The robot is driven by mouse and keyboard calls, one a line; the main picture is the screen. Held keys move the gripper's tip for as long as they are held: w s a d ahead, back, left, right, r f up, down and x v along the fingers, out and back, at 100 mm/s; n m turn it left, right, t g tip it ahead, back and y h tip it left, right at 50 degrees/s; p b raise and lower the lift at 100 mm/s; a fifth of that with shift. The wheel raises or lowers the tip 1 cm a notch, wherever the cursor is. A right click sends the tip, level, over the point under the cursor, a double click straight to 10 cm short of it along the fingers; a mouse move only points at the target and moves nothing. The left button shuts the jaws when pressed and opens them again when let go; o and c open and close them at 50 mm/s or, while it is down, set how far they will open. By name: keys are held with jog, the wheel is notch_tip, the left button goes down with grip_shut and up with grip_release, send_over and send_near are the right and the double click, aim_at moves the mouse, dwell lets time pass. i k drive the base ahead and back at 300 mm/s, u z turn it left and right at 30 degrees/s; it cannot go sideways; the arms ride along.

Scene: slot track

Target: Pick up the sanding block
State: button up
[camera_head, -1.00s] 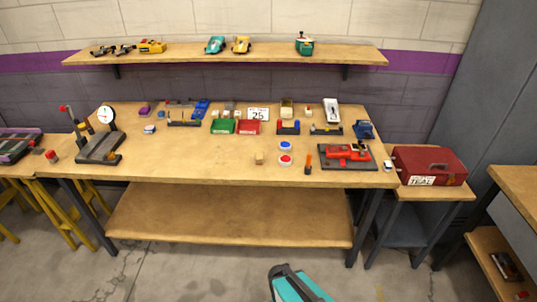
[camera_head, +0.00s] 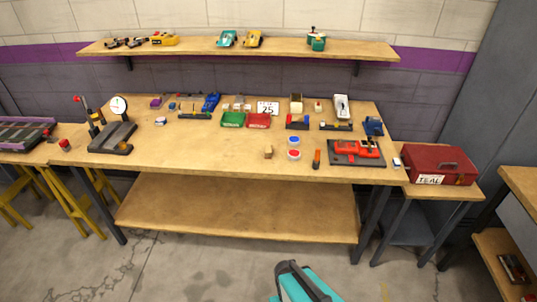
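A small tan block (camera_head: 268,152) lies alone near the front middle of the workbench (camera_head: 200,158). A taller cream block (camera_head: 296,102) stands at the back of the bench. Both are too small to tell for sure which is the sanding block. A teal and dark part of my arm (camera_head: 300,284) shows at the bottom edge, over the floor and well short of the bench. My gripper's fingers cannot be made out.
Beside the tan block are a blue-topped (camera_head: 294,141) and a red-topped tub (camera_head: 294,155), and an orange-handled tool (camera_head: 317,158). A red machine on a dark base (camera_head: 357,158) stands right. A dial stand (camera_head: 112,130) stands left. Bare floor lies before the bench.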

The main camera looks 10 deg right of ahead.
aim_at(267, 150)
jog(key=k, duration=1.3)
jog(key=u, duration=0.45)
jog(key=i, duration=0.8)
jog(key=u, duration=0.65)
jog(key=i, duration=1.4)
